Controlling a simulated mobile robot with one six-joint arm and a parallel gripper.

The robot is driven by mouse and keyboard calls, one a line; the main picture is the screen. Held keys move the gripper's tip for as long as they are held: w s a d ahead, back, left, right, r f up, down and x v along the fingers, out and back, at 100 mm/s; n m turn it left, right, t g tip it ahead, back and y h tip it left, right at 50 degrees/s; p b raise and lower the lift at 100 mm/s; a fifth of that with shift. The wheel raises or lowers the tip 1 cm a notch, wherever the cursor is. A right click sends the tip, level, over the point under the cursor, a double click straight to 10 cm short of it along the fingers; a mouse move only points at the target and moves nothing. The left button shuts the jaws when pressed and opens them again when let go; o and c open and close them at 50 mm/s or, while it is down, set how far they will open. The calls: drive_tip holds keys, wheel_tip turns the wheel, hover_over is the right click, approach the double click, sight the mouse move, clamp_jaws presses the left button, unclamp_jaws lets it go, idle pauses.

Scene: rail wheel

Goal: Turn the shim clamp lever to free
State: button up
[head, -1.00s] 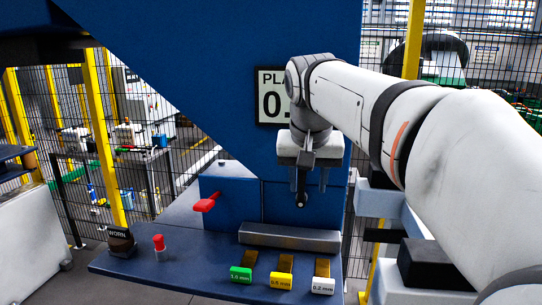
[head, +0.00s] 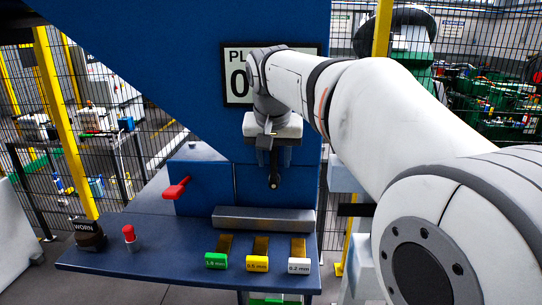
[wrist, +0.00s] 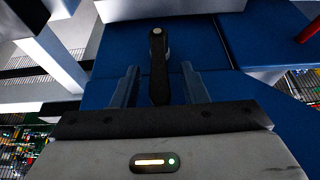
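A black lever with a round pale-tipped knob (head: 274,181) hangs down against the blue block, above the grey bar; it also shows in the wrist view (wrist: 158,65). No label names it, but it looks like the shim clamp lever. My gripper (head: 274,163) is open around it. In the wrist view my gripper (wrist: 159,78) has one finger on each side of the lever, with visible gaps, not closed on it. The lever's upper part is hidden behind my gripper in the head view. A red handle (head: 176,188) sticks out further left on the blue block.
The blue shelf (head: 105,257) carries a grey bar (head: 262,219), green, yellow and white tagged shims (head: 257,263), a red-topped button (head: 129,233) and a dark block marked WORN (head: 88,234). A blue panel (head: 180,80) stands behind my arm. Mesh fencing surrounds the area.

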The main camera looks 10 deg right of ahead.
drive_tip(key=shift+c, duration=0.3)
clamp_jaws()
